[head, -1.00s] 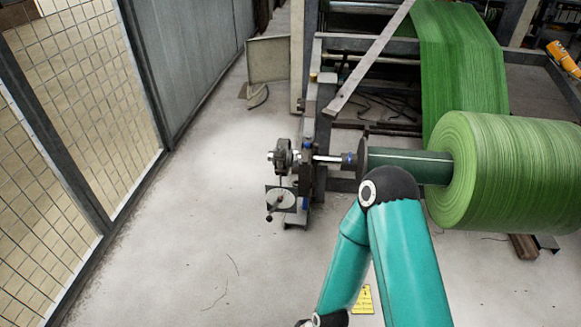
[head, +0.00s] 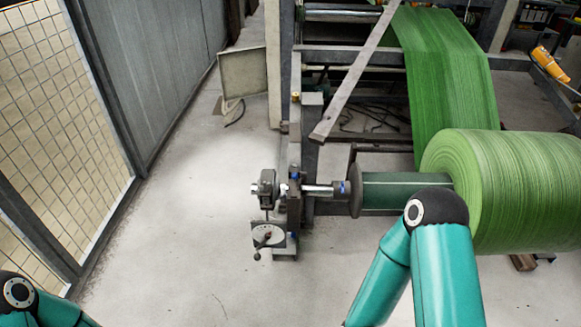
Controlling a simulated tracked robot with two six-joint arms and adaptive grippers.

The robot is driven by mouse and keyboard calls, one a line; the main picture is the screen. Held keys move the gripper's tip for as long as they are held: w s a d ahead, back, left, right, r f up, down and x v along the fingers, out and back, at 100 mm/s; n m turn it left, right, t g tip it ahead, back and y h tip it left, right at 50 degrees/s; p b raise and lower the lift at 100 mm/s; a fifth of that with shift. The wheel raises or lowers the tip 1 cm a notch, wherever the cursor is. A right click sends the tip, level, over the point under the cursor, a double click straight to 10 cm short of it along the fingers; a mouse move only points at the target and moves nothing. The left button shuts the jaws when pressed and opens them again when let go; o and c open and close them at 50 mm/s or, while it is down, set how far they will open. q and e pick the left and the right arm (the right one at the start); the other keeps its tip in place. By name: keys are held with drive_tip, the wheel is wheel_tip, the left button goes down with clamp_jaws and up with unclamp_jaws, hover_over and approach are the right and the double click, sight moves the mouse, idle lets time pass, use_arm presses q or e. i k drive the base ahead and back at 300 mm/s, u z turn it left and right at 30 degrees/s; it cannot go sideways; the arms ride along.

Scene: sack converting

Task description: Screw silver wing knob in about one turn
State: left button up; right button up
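A small silver piece (head: 254,190) sits at the left end of the dark brake housing (head: 267,189) on the roll shaft. It may be the silver wing knob, but it is too small for me to make out wings. A pale round dial (head: 268,235) with a small dark handle (head: 257,256) hangs just below the housing. My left arm shows only at the bottom left corner and my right arm at the bottom right of centre. Both grippers are outside the picture, so I cannot see their fingers or whether they hold anything.
The steel shaft (head: 320,190) runs right to a large green roll (head: 515,190), whose web (head: 440,80) rises behind. A machine frame post (head: 294,140) stands beside the housing. Mesh fence panels (head: 60,120) line the left. The concrete floor (head: 170,240) between is clear.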

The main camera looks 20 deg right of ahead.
sight(261, 188)
drive_tip(key=u, duration=0.05)
drive_tip(key=i, duration=1.2)
drive_tip(key=u, duration=0.45)
